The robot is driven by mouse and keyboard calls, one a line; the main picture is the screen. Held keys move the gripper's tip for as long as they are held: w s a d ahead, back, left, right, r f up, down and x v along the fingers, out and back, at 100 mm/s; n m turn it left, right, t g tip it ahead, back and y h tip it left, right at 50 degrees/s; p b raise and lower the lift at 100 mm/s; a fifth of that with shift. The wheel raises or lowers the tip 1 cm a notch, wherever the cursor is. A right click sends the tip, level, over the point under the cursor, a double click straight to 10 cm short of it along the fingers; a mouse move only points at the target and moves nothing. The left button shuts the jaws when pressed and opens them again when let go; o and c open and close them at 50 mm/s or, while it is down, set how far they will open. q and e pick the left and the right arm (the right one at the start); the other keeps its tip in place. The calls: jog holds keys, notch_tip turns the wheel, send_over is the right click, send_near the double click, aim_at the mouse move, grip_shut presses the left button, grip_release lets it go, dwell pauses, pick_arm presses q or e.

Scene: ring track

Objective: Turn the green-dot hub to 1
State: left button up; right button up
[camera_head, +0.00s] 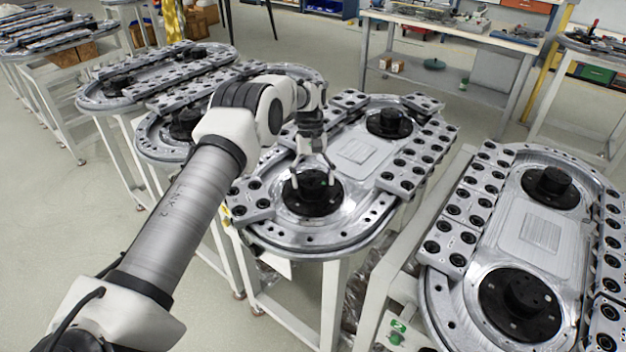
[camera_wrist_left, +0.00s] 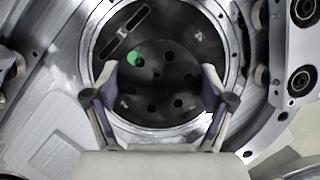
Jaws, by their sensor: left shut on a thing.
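The green-dot hub (camera_head: 312,198) is a black round hub at the near end of the middle ring track (camera_head: 268,232). In the left wrist view the hub (camera_wrist_left: 162,92) shows its round top with several dark holes. The green dot (camera_wrist_left: 134,60) sits on its upper left part. My left gripper (camera_head: 314,178) reaches down over the hub from above. Its two fingers (camera_wrist_left: 163,92) stand on either side of the hub's raised centre and are shut on it. Dark slot-like marks (camera_wrist_left: 124,37) lie on the black face at upper left. My right gripper is not in view.
A second black hub (camera_head: 389,124) sits at the far end of the same track. Rows of metal blocks (camera_head: 409,160) line its sides. Another track (camera_head: 541,232) stands close on the right, and more tracks (camera_head: 158,78) stand at left. A workbench (camera_head: 453,32) is behind.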

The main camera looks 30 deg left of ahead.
aim_at(311, 171)
pick_arm(q)
jog(key=shift+w+r, duration=0.1)
jog(key=shift+r, duration=0.05)
jog(key=o, duration=0.9)
jog(key=shift+o, duration=0.6)
jog(key=v, duration=0.6)
jog(key=shift+w+a+r, duration=0.1)
jog(key=shift+a, duration=0.05)
jog(key=shift+a+r, duration=0.1)
jog(key=shift+r, duration=0.4)
